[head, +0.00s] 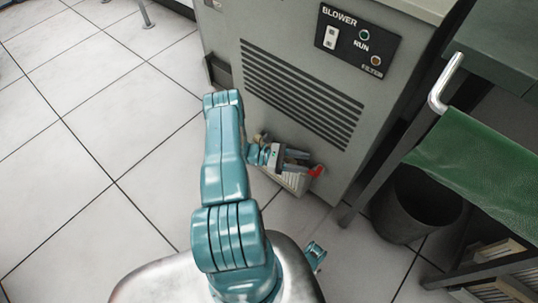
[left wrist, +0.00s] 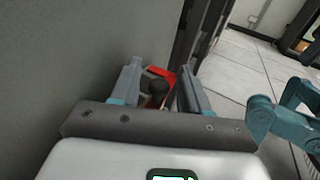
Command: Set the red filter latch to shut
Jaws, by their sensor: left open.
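The red filter latch (head: 317,171) shows low on the front of the grey blower cabinet (head: 225,60), at the lower right of its vent. In the left wrist view the red latch (left wrist: 164,72) lies between and beyond my fingers, with a dark round knob (left wrist: 158,87) in front of it. My left gripper (head: 304,161) is open, its fingers pointing at the latch. I cannot tell whether a finger touches it. The gripper partly hides the pale ribbed filter part (head: 294,182) below. Which way the latch is set cannot be told.
A panel (head: 358,41) marked BLOWER, with a switch and lamps, is above the vent (head: 300,93). The tiled floor (head: 90,130) at the left is mostly clear.

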